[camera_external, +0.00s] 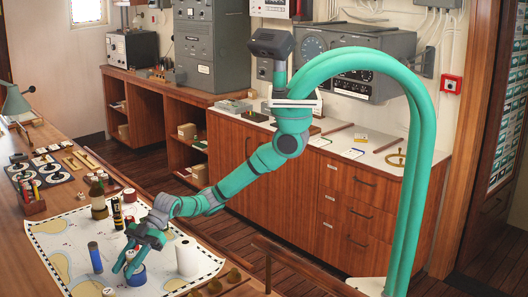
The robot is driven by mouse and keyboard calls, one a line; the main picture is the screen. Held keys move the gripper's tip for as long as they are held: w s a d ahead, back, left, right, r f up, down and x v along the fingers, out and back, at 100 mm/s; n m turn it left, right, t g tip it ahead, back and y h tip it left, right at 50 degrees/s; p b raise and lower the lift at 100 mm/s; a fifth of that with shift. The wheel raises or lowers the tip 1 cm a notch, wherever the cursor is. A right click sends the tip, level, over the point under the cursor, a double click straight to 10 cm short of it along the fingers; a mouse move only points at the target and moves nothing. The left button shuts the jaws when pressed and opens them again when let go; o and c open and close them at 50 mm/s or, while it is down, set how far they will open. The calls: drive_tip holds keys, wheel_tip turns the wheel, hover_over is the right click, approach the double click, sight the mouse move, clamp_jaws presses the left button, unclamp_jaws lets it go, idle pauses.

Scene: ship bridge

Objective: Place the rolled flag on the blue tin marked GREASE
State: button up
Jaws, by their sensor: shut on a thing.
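My gripper (124,268) points down over the chart and is shut on a small pale thing (130,256), which looks like the rolled flag and is mostly hidden by the fingers. A squat blue tin (137,277) stands on the chart directly under and beside the fingertips. Its marking cannot be read. The fingers overlap the tin in this view, so I cannot tell whether the held thing touches its top. An upright blue cylinder (95,257) stands to the left of my gripper.
The chart (66,240) covers the wooden table's near part. A white roll (186,257) stands close on the right. A small round item (108,292) lies in front.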

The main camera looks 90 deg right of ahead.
drive_tip(key=shift+f, duration=0.15)
drive_tip(key=o, duration=1)
drive_tip(key=shift+r, duration=0.2)
drive_tip(key=v, duration=1.2)
